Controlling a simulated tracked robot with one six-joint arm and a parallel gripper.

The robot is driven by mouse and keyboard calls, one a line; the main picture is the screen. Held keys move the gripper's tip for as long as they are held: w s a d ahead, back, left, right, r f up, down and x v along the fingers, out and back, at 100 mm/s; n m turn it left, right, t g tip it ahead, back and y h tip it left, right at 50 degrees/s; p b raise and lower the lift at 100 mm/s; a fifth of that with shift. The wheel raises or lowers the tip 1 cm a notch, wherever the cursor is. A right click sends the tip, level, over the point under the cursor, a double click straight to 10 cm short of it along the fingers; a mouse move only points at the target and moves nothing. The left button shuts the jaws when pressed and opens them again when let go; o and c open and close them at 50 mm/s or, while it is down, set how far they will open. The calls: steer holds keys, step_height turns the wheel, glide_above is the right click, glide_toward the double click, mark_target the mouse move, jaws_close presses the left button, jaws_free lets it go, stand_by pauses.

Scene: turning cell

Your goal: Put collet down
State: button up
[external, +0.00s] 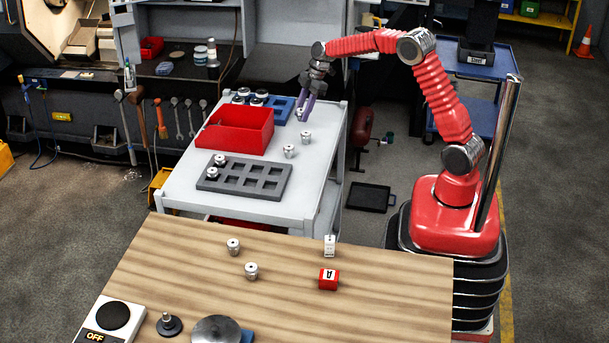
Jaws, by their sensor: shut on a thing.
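My gripper (307,108) hangs fingers-down over the far right part of the white cart top (180,193). Its purple fingers are shut on a small silver collet (299,113). I cannot tell whether this collet touches the cart top. Two more collets stand on the cart nearer the front, one by the cart's right side (305,137) and one left of it (289,151). Two others stand on the wooden table, an upper one (233,246) and a lower one (251,270).
A grey tray (280,183) holds collets in its left pockets, with several pockets empty. A red bin (235,130) stands behind it. A blue tray (279,113) with silver parts lies left of my gripper. A red block (328,279) and a white tag (330,245) are on the wooden table.

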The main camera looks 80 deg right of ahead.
steer(key=shift+f, duration=1.65)
steer(key=o, duration=1.2)
steer(key=shift+f, duration=0.1)
steer(key=shift+c, duration=0.2)
steer(key=v, duration=1.2)
